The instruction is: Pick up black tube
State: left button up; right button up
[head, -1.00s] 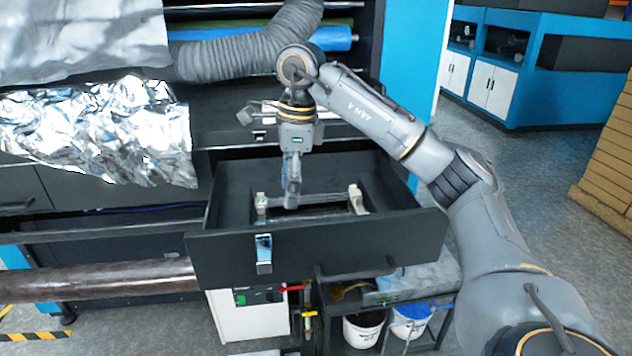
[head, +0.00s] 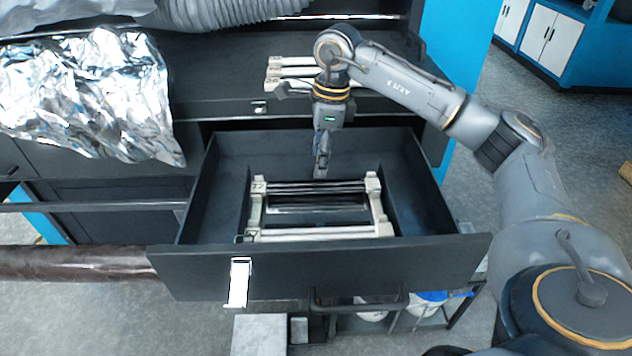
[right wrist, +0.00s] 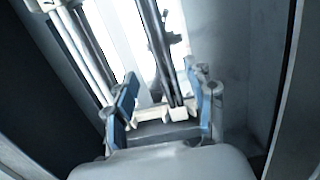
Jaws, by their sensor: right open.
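A black tube (head: 315,187) lies across the back of a pale rack (head: 256,213) inside the open dark drawer. In the right wrist view, a dark tube (right wrist: 158,45) runs away from between my fingers. My right gripper (head: 321,170) points down over the back edge of the rack. In the right wrist view, its blue-padded fingers (right wrist: 160,98) are spread apart, with a pale end of the rack between them. I cannot tell how far the tube is below the fingertips. My left gripper is in no view.
Another pale rack (head: 290,66) stands on the dark machine top behind my arm. Crumpled silver foil (head: 90,95) hangs at the left. A brown roll (head: 70,263) lies low at the left.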

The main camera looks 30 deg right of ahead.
aim_at(316, 185)
notch_tip(316, 185, down, 3)
jog(key=shift+r+p, duration=0.1)
jog(key=shift+p, duration=0.8)
jog(key=f, duration=0.1)
jog(key=f+p, duration=0.1)
jog(key=f, duration=0.1)
jog(key=shift+w+a+f+p, duration=0.15)
jog(key=shift+a+p, duration=0.05)
jog(key=shift+p, duration=0.1)
jog(key=shift+f, duration=0.3)
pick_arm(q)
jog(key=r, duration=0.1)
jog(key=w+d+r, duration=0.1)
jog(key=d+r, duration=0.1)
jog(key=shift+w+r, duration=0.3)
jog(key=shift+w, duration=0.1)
pick_arm(e)
grip_shut()
